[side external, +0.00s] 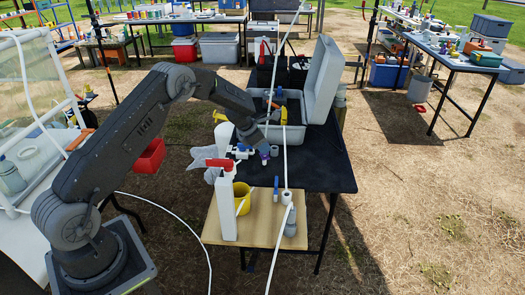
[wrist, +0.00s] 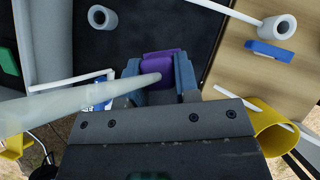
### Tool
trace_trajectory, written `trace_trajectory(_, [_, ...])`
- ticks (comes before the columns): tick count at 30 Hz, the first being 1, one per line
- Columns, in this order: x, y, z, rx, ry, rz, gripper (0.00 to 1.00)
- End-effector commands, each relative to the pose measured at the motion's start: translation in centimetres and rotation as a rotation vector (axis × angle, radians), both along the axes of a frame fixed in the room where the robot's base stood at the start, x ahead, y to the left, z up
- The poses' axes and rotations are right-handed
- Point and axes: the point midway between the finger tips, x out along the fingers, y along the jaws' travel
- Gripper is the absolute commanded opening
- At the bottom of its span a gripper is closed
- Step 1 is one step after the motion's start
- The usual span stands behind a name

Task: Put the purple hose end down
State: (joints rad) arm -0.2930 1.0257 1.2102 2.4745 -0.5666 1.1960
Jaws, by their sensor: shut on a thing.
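The purple hose end (wrist: 165,62) sits between the two blue-grey fingers of my gripper (wrist: 160,80) in the wrist view. The gripper is shut on it. In the side view, my gripper (side external: 262,147) is low over the dark table (side external: 325,165), with the purple hose end (side external: 265,155) at its tip. I cannot tell whether the hose end touches the table. A pale tube (wrist: 75,105) comes in from the left in the wrist view, and its tip overlaps the purple piece.
A white ring-shaped fitting (side external: 275,151) stands close right of my gripper. A wooden board (side external: 262,232) in front carries a yellow cup (side external: 242,198), a blue piece (side external: 276,183) and white fittings. An open grey case (side external: 322,80) stands behind. The table's right side is clear.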

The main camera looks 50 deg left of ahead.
Motion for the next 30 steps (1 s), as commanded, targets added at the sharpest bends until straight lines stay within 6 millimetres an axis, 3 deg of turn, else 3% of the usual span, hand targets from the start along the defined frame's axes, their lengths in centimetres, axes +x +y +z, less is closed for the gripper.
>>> trace_trajectory(5, [0.0,0.1,-2.3,0.001,0.000,0.001,0.10])
trace_trajectory(27, [0.0,0.1,-3.4,0.002,-0.002,0.000,0.10])
trace_trajectory(28, [0.0,0.1,-3.4,0.001,-0.001,0.000,0.30])
trace_trajectory(30, [0.0,0.1,-3.4,0.001,-0.001,0.000,0.37])
